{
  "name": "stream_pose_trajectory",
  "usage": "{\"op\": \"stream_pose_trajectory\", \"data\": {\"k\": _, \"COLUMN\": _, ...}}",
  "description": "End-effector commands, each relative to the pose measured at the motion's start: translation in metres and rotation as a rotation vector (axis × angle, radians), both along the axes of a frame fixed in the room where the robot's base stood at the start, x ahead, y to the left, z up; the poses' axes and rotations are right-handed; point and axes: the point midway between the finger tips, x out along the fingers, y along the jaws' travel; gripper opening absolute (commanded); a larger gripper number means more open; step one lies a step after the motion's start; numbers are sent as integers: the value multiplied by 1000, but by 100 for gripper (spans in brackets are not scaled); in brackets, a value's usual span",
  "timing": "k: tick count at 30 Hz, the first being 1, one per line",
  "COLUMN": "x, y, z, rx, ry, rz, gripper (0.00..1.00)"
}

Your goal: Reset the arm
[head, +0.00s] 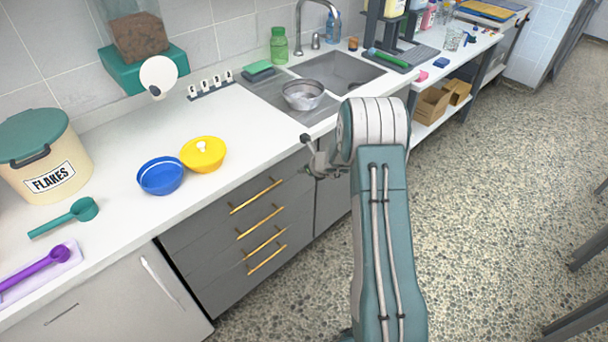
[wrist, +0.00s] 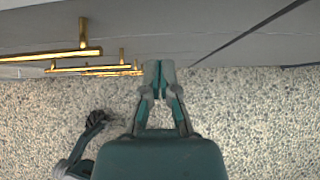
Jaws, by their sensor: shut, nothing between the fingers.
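My arm stands in front of the counter in the head view, its upper end bent toward the drawers. My gripper (wrist: 159,68) is shut and empty in the wrist view, with its fingertips together over the speckled floor, close to the grey cabinet front.
Brass-handled drawers (head: 250,238) are shut. The white counter (head: 118,148) holds a blue bowl (head: 160,176), a yellow bowl (head: 203,154), a flakes bin (head: 45,160) and scoops. A metal bowl (head: 302,95) sits by the sink (head: 340,72).

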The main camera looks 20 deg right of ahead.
Motion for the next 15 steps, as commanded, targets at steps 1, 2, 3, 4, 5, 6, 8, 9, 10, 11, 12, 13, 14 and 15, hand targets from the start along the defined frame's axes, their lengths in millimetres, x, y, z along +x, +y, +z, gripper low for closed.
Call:
{"op": "stream_pose_trajectory", "data": {"k": 1, "x": -7, "y": -4, "z": 7, "rx": 0, "ry": 0, "rz": -1, "gripper": 0}}
{"op": "stream_pose_trajectory", "data": {"k": 2, "x": -11, "y": -6, "z": 11, "rx": 1, "ry": 0, "rz": -2, "gripper": 0}}
{"op": "stream_pose_trajectory", "data": {"k": 3, "x": -16, "y": -9, "z": 16, "rx": 1, "ry": 0, "rz": -4, "gripper": 0}}
{"op": "stream_pose_trajectory", "data": {"k": 4, "x": -20, "y": -10, "z": 20, "rx": 1, "ry": 0, "rz": -4, "gripper": 0}}
{"op": "stream_pose_trajectory", "data": {"k": 5, "x": -24, "y": -12, "z": 25, "rx": 1, "ry": 0, "rz": -4, "gripper": 0}}
{"op": "stream_pose_trajectory", "data": {"k": 6, "x": -29, "y": -13, "z": 30, "rx": 1, "ry": 0, "rz": -3, "gripper": 0}}
{"op": "stream_pose_trajectory", "data": {"k": 8, "x": -35, "y": -14, "z": 36, "rx": 0, "ry": 1, "rz": -4, "gripper": 0}}
{"op": "stream_pose_trajectory", "data": {"k": 9, "x": -39, "y": -15, "z": 41, "rx": 0, "ry": 1, "rz": -4, "gripper": 0}}
{"op": "stream_pose_trajectory", "data": {"k": 10, "x": -42, "y": -16, "z": 43, "rx": 0, "ry": 1, "rz": -4, "gripper": 0}}
{"op": "stream_pose_trajectory", "data": {"k": 11, "x": -44, "y": -17, "z": 45, "rx": 0, "ry": 1, "rz": -3, "gripper": 0}}
{"op": "stream_pose_trajectory", "data": {"k": 12, "x": -46, "y": -17, "z": 48, "rx": -1, "ry": 2, "rz": -1, "gripper": 0}}
{"op": "stream_pose_trajectory", "data": {"k": 13, "x": -47, "y": -17, "z": 49, "rx": -1, "ry": 3, "rz": -1, "gripper": 0}}
{"op": "stream_pose_trajectory", "data": {"k": 14, "x": -49, "y": -17, "z": 50, "rx": -1, "ry": 3, "rz": -1, "gripper": 0}}
{"op": "stream_pose_trajectory", "data": {"k": 15, "x": -49, "y": -17, "z": 51, "rx": -2, "ry": 3, "rz": -1, "gripper": 0}}
